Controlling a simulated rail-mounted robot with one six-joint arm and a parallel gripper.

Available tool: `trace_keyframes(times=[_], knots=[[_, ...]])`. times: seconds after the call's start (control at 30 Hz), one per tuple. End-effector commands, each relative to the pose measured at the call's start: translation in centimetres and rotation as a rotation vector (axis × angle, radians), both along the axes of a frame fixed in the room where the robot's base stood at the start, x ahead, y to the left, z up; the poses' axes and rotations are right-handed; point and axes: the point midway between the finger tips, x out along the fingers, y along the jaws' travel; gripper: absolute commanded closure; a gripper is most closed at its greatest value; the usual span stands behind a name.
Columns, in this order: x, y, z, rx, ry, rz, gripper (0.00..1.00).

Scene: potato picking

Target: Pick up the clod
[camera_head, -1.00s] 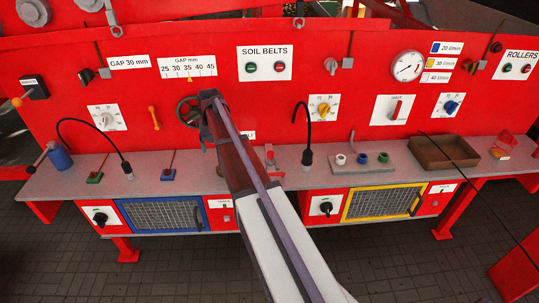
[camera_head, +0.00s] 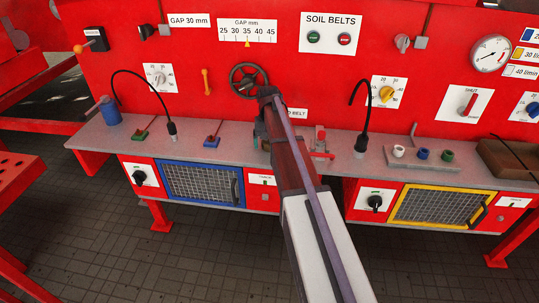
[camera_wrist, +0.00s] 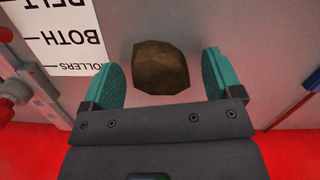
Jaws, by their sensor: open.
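The clod (camera_wrist: 161,68) is a dark brown, blocky lump in the upper middle of the wrist view. It lies on a grey surface, beside a white label. My gripper (camera_wrist: 160,60) is open, with one teal finger on each side of the clod. A gap shows between each finger and the clod. How far the fingertips are above the surface is hard to tell. In the head view my arm reaches down to the grey bench (camera_head: 345,143) below the handwheel (camera_head: 249,80) and hides the clod and most of my gripper.
A red clamp-like fitting (camera_head: 320,142) stands on the bench just right of my arm. A black gooseneck (camera_head: 361,138) rises further right. A small blue block (camera_head: 212,141) sits to the left. The red panel (camera_head: 215,100) stands close behind.

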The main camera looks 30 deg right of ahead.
Motion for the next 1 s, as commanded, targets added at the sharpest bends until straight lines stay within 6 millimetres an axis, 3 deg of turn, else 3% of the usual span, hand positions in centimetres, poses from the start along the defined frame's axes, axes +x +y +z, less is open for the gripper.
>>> trace_keyframes(times=[0.2, 0.77, 1.0], knots=[[-0.03, 0.02, -0.1, 0.0, 0.0, 0.0, 0.15], [-0.02, 0.02, -0.1, 0.0, 0.0, 0.0, 0.69], [-0.02, 0.02, 0.1, 0.0, 0.0, 0.0, 0.69]])
